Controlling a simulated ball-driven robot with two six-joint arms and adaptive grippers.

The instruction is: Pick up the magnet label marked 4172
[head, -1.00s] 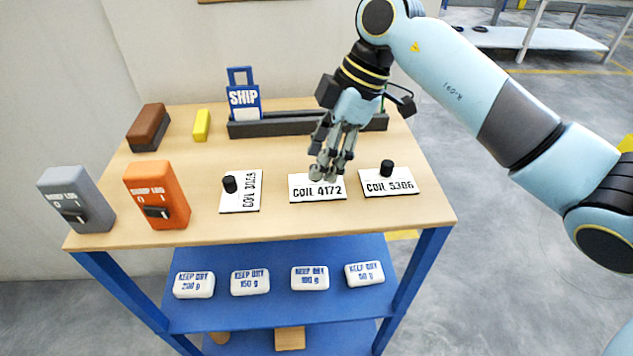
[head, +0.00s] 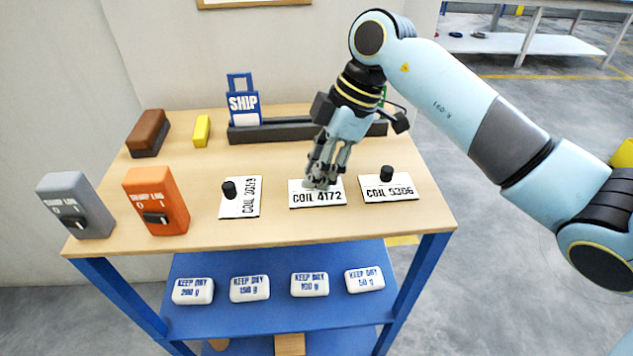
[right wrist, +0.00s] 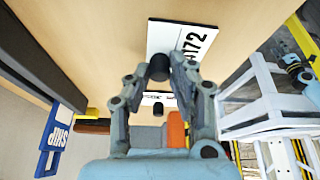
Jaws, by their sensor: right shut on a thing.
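The magnet label marked COIL 4172 (head: 318,199) lies flat on the table top, a white plate with black text, between two other labels. My right gripper (head: 320,183) is low over its back edge, with its fingers closed on the label's black knob. In the right wrist view the two fingertips (right wrist: 160,70) sit on either side of the dark knob, and the white plate (right wrist: 168,38) with "4172" is just beyond them. In the head view the fingers hide the knob. My left gripper is not in view.
Label COIL 5306 (head: 388,188) lies close on the right, and another coil label (head: 241,204) on the left. An orange box (head: 157,201) and a grey box (head: 76,206) stand at the left. A dark rack (head: 275,130) with a blue SHIP tag (head: 243,105) is behind.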

